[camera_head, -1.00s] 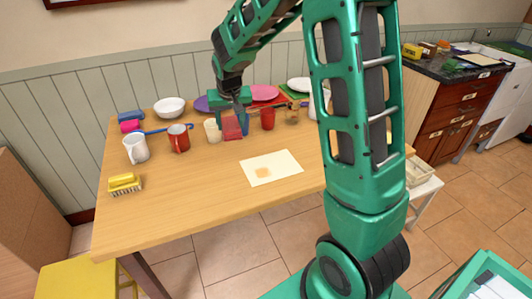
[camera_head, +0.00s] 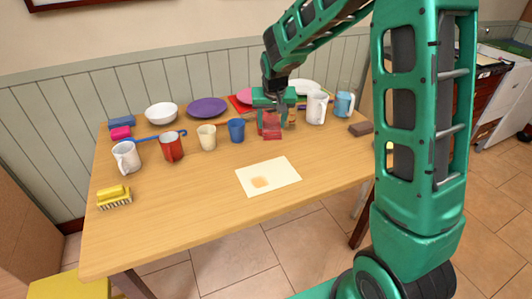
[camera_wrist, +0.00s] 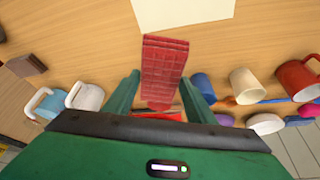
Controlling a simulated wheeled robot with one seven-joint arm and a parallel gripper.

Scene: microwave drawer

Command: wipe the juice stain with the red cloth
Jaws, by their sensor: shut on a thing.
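My gripper (camera_head: 272,108) is shut on the red cloth (camera_head: 272,127), which hangs from the fingers above the back part of the table. In the wrist view the folded red cloth (camera_wrist: 163,68) sits between the green fingertips of my gripper (camera_wrist: 165,85). The juice stain (camera_head: 261,182) is a pale orange mark on a cream sheet (camera_head: 285,170) lying near the middle of the table. In the wrist view a part of the sheet (camera_wrist: 185,12) shows at the top, apart from the cloth; the stain is not visible there.
On the wooden table (camera_head: 180,222) stand a red mug (camera_head: 171,148), a cream cup (camera_head: 207,137), a blue cup (camera_head: 236,130) and a white mug (camera_head: 316,107). A yellow brush (camera_head: 114,197) lies at the left and a brown block (camera_head: 360,129) at the right. The front of the table is clear.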

